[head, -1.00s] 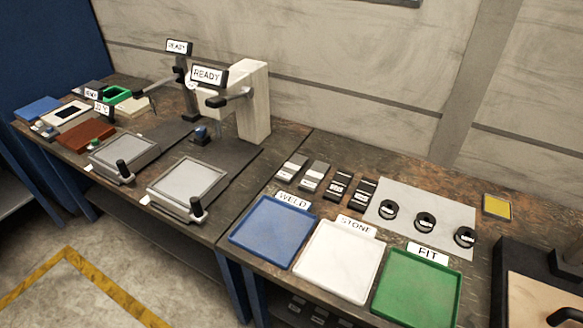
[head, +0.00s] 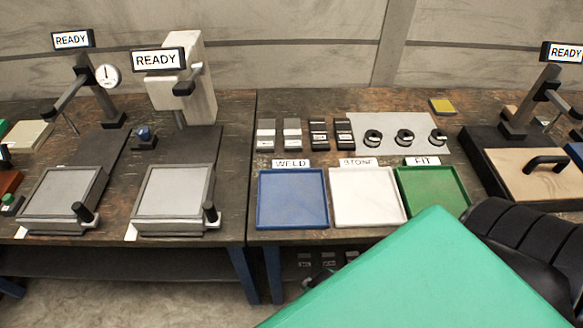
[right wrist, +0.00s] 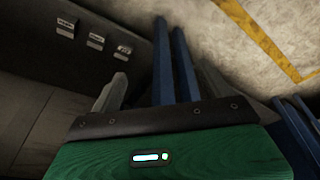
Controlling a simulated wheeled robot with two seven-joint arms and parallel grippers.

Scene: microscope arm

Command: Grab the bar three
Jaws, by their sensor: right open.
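Several small bars lie in a row at the back of the right-hand table. Two are grey, a first bar (head: 265,135) and a second bar (head: 291,134). Two are black with pale labels, a third bar (head: 318,134) and a fourth bar (head: 343,133). Their labels are too small to read. My right gripper (right wrist: 160,85) is open and empty in the right wrist view, over the floor and table legs, away from the bars. My green right arm fills the lower right of the head view. My left gripper is out of view.
Blue (head: 292,226), white (head: 368,224) and green (head: 434,168) trays stand in front of the bars. Black rings lie on a grey sheet (head: 385,125) to their right. A READY stand (head: 515,120) is at far right. Small blocks (right wrist: 95,42) sit on a lower shelf.

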